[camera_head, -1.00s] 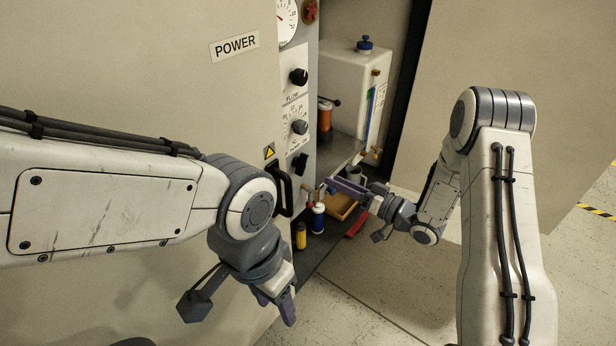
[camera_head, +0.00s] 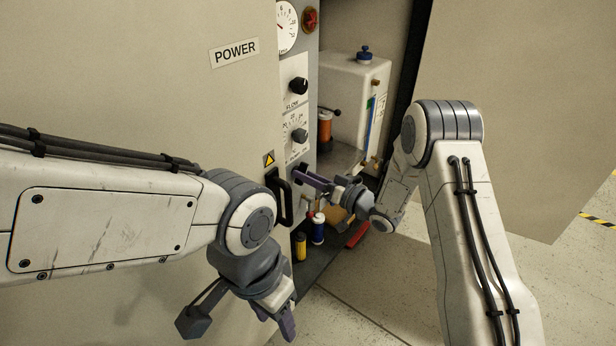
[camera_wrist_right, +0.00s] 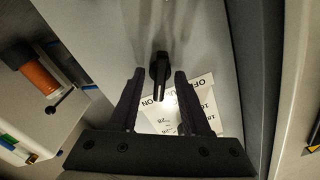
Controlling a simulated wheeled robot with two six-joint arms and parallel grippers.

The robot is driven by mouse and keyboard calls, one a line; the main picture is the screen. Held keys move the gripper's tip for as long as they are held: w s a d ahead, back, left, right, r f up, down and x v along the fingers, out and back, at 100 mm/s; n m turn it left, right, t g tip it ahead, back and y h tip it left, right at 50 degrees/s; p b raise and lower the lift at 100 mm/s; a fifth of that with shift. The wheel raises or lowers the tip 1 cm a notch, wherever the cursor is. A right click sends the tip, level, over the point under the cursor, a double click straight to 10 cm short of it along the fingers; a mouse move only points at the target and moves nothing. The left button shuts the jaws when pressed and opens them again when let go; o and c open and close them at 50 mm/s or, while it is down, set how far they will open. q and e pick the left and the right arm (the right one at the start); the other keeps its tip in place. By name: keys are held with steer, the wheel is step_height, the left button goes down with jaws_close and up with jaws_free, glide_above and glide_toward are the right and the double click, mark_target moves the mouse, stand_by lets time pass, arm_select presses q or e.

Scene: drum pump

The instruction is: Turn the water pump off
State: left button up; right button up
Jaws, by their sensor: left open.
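The pump's black switch (camera_wrist_right: 160,68) sits on a grey panel in the right wrist view, beside a white label (camera_wrist_right: 188,100) with OFF and ON lettering. My right gripper (camera_wrist_right: 160,76) is open and empty, its fingers on either side of the switch lever as seen in that view. I cannot tell whether they touch it. In the head view my right gripper (camera_head: 308,180) is at the lower part of the control panel and hides most of the switch. My left gripper (camera_head: 287,325) is low in front of the cabinet, open, away from the panel.
The panel also carries a flow knob (camera_head: 298,86), a second knob (camera_head: 299,135) and a gauge (camera_head: 287,27). A black handle (camera_head: 279,197) is left of my right gripper.

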jaws_close()
steer(key=shift+n, duration=0.4)
steer(key=shift+d+n+b, duration=0.1)
steer(key=shift+n+b, duration=2.9)
steer(key=shift+n, duration=2.5)
steer(key=shift+o, duration=0.6)
jaws_free()
